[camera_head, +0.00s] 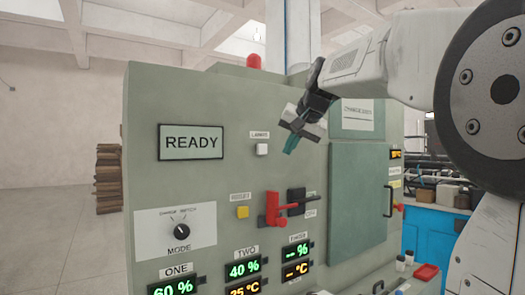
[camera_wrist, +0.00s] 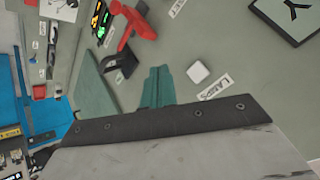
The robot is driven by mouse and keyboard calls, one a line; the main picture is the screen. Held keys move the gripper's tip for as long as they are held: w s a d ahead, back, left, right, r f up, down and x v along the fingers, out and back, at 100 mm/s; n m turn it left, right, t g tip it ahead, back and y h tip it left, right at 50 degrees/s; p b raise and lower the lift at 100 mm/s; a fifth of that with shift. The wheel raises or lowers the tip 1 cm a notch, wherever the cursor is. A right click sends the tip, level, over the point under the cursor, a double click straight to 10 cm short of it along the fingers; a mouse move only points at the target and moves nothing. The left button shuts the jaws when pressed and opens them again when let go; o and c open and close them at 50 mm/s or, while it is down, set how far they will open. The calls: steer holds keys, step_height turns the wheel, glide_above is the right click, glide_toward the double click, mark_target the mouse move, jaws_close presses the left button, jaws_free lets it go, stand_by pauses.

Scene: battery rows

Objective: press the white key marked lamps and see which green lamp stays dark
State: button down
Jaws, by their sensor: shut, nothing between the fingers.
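The small white key (camera_head: 262,149) sits on the grey-green panel below a label reading LAMPS (camera_head: 260,134). In the wrist view the white key (camera_wrist: 198,72) lies just right of my fingertips, with its LAMPS label (camera_wrist: 214,87) beside it. My gripper (camera_head: 290,146) is shut and empty, its teal fingertips to the right of the key in the head view. The fingers (camera_wrist: 158,75) also show in the wrist view, and they look apart from the key. I cannot make out a row of green lamps in either view.
A READY display (camera_head: 191,142) is left of the key. Below are a yellow key (camera_head: 242,212), a red lever (camera_head: 273,210) and a MODE knob (camera_head: 182,231). Lit readouts (camera_head: 244,269) line the bottom. A door with a handle (camera_head: 388,201) is at right. A red dome (camera_head: 254,62) tops the cabinet.

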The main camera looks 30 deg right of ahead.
glide_toward(264, 154)
steer(key=shift+s+f+x, duration=0.15)
steer(key=shift+x, duration=0.7)
steer(key=shift+s+f+x, duration=0.15)
steer(key=shift+x, duration=0.7)
steer(key=shift+s+f+x, duration=0.1)
steer(key=shift+s+x, duration=0.05)
steer(key=shift+x, duration=0.7)
steer(key=shift+w, duration=0.15)
steer(key=shift+w, duration=0.25)
steer(key=shift+w, duration=0.45)
stand_by(0.4)
steer(key=shift+s, duration=0.85)
steer(key=shift+s+d, duration=0.15)
steer(key=shift+s, duration=2.35)
